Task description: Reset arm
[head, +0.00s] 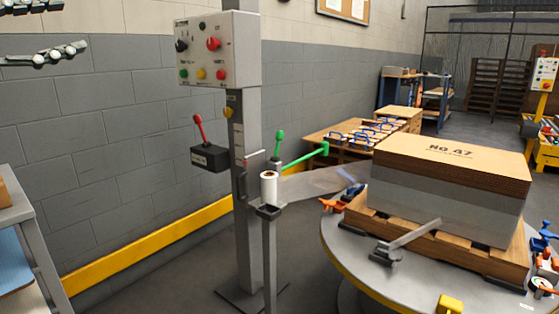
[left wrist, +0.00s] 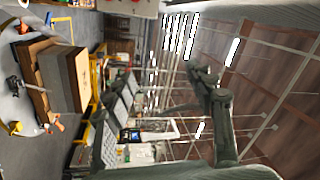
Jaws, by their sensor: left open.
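My left gripper (head: 72,26) is at the top left corner of the head view, open and empty, raised before the grey wall and partly cut off by the frame. In the left wrist view a dark jointed finger (left wrist: 210,95) stands out against the ceiling, with nothing in it. A grey control post (head: 247,160) stands well to the right of this gripper. It carries a black box with a red lever (head: 199,126), a green lever (head: 278,145) and a longer green-tipped lever (head: 318,151). My right gripper is not in view.
A round grey table (head: 350,258) bears a wooden pallet with a tall stack of blanks (head: 450,185), also seen in the left wrist view (left wrist: 66,75). A push-button panel (head: 217,50) tops the post. A grey cart (head: 35,235) is at left. A yellow rail (head: 150,250) runs along the wall.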

